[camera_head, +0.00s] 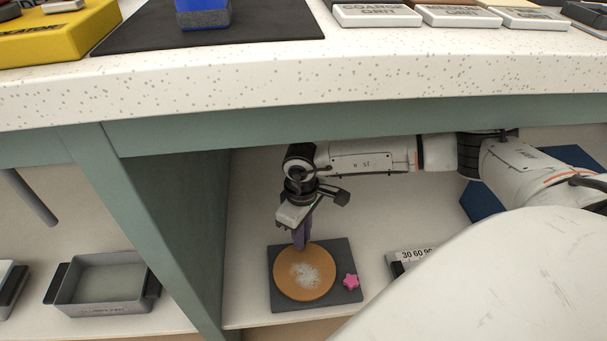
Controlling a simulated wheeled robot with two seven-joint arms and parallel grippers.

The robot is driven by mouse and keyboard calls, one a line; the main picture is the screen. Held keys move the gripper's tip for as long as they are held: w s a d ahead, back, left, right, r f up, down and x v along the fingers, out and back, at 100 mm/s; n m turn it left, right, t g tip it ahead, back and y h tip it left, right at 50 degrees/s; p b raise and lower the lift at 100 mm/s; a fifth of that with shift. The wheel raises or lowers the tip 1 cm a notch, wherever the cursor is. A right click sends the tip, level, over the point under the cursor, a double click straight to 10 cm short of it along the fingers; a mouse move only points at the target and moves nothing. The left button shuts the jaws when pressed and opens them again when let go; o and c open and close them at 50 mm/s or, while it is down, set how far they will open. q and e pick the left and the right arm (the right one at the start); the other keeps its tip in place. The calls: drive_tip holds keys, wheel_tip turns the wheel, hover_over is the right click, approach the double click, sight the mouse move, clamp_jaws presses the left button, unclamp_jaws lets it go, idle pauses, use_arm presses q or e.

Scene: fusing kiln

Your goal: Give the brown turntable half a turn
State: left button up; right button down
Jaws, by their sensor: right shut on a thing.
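The brown turntable (290,285) is a round orange-brown disc with a pale speckled patch in its middle. It lies on a dark square base (345,257) on the shelf under the counter. My right gripper (300,244) points down at the far edge of the disc, with its fingers shut at the rim. The fingers hide the spot they hold, so the exact grip on the turntable is hard to see. My left gripper is not in view.
The speckled countertop (230,85) and its green apron (350,125) overhang the shelf. A green upright panel (175,220) stands left of the turntable. A grey tray (104,284) lies beyond it. A labelled block (411,256) and a blue object (481,203) are to the right.

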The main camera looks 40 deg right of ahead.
idle(0.4)
drive_tip(key=c, duration=1.7)
unclamp_jaws()
